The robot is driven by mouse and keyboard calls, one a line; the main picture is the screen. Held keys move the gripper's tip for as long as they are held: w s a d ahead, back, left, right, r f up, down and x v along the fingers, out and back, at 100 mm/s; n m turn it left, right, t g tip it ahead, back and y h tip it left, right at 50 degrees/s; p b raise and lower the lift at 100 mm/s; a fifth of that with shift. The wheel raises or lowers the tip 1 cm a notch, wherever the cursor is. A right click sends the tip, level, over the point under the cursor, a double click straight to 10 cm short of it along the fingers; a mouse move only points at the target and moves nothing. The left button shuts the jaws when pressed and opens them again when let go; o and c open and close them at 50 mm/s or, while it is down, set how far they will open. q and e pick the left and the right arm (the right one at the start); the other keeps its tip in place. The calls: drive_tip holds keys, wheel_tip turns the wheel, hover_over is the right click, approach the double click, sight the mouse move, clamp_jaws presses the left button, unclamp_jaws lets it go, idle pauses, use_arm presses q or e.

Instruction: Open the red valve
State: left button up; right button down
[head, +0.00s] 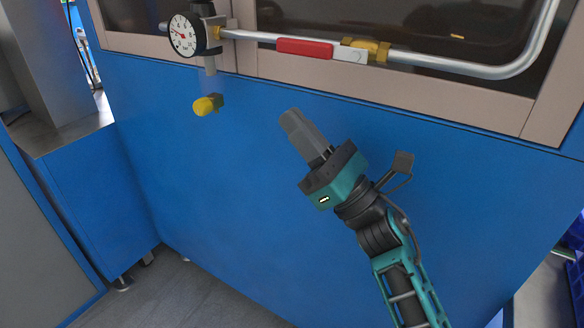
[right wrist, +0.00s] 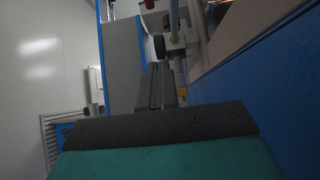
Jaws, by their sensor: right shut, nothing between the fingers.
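The red valve lever (head: 305,48) lies along the silver pipe, with its pale end at the brass fitting (head: 367,50), in front of the machine window in the head view. My right gripper (head: 290,117) is below the lever and a little to its left, in front of the blue panel. It is shut and empty, and apart from the lever. In the right wrist view the shut fingers (right wrist: 168,80) point toward the gauge and its fittings. The red lever does not show there. My left gripper is in neither view.
A round pressure gauge (head: 187,35) stands on the pipe's left end. A yellow fitting (head: 207,104) juts out below it, left of my right gripper. The blue panel (head: 200,190) fills the area below, and the space before it is free.

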drive_tip(key=s+d+f+m+t+h+p, duration=0.15)
drive_tip(key=d+f+m+h+p, duration=0.4)
drive_tip(key=m, duration=0.75)
drive_tip(key=w+d+f+m+t+h+p, duration=0.1)
drive_tip(key=d+f+m+t+h+p, duration=0.15)
drive_tip(key=f+m+h+p, duration=0.55)
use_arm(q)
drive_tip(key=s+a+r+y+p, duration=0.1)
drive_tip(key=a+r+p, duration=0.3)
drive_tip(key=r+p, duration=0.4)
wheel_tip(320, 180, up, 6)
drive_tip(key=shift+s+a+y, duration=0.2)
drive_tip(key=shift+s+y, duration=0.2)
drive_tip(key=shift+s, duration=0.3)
use_arm(e)
drive_tip(key=s+d+f+m+g+h, duration=0.2)
drive_tip(key=s+m+g+h, duration=0.1)
drive_tip(key=s+m, duration=0.5)
drive_tip(key=s+d+f+m+g+h, duration=0.2)
drive_tip(key=s+m+g, duration=0.3)
drive_tip(key=m, duration=1)
drive_tip(key=s+d+h, duration=0.1)
drive_tip(key=s, duration=0.1)
drive_tip(key=shift+s+d+f+g, duration=0.25)
drive_tip(key=shift+s+d+g, duration=0.1)
drive_tip(key=shift+g, duration=0.05)
